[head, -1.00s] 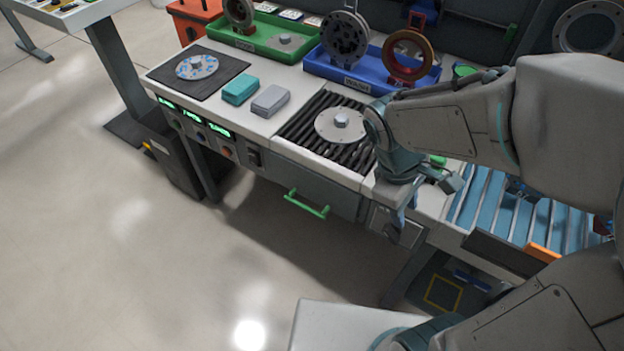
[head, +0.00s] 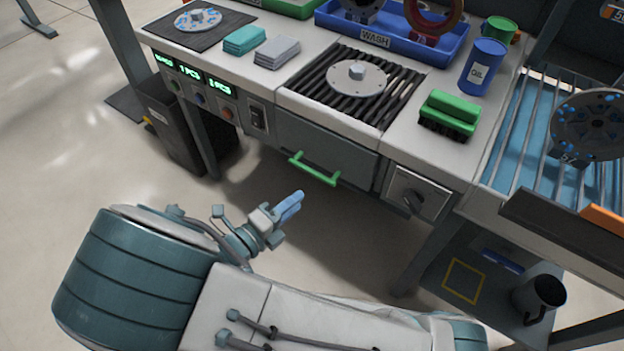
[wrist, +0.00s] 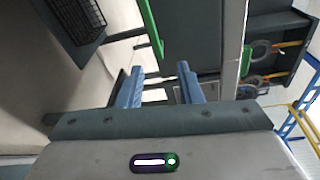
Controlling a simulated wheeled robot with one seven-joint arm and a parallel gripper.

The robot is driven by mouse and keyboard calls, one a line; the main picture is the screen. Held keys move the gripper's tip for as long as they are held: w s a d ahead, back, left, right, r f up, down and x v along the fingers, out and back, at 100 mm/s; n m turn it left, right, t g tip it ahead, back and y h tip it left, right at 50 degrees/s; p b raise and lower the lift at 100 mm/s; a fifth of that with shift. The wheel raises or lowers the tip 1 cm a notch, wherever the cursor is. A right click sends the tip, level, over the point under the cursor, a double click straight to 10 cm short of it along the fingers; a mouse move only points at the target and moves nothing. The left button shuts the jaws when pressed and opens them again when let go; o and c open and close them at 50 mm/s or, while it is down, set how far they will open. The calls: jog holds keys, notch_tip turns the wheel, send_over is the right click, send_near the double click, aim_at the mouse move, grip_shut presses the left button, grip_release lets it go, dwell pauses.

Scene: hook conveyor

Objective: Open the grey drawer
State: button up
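The grey drawer (head: 340,150) is in the bench front, below the black slotted grate, and its front looks flush with the bench. Its green bar handle (head: 314,170) stands out from the front. In the wrist view the handle (wrist: 151,28) is ahead of the fingers, up and slightly left, and the drawer front (wrist: 193,35) is to its right. My gripper (head: 291,205) is in front of and below the handle, apart from it. In the wrist view my gripper (wrist: 160,69) has its two blue fingers spread with nothing between them.
A black bin (head: 170,125) stands to the left under the bench. A metal disc (head: 357,78) lies on the grate, with a green brush (head: 449,115) beside it. The floor before the drawer is clear.

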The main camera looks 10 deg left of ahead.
aim_at(312, 171)
jog(key=w+n+b, duration=0.1)
jog(key=w, duration=0.2)
jog(key=w+d+f+n+t+y+b, duration=0.1)
jog(key=w, duration=0.3)
jog(key=w+d+n+t+b, duration=0.1)
jog(key=w+b, duration=0.1)
jog(key=w, duration=0.2)
jog(key=shift+w+d+f+n+y, duration=0.1)
jog(key=shift+w+f+n+y, duration=0.05)
jog(key=shift+f+n+y, duration=0.2)
grip_shut()
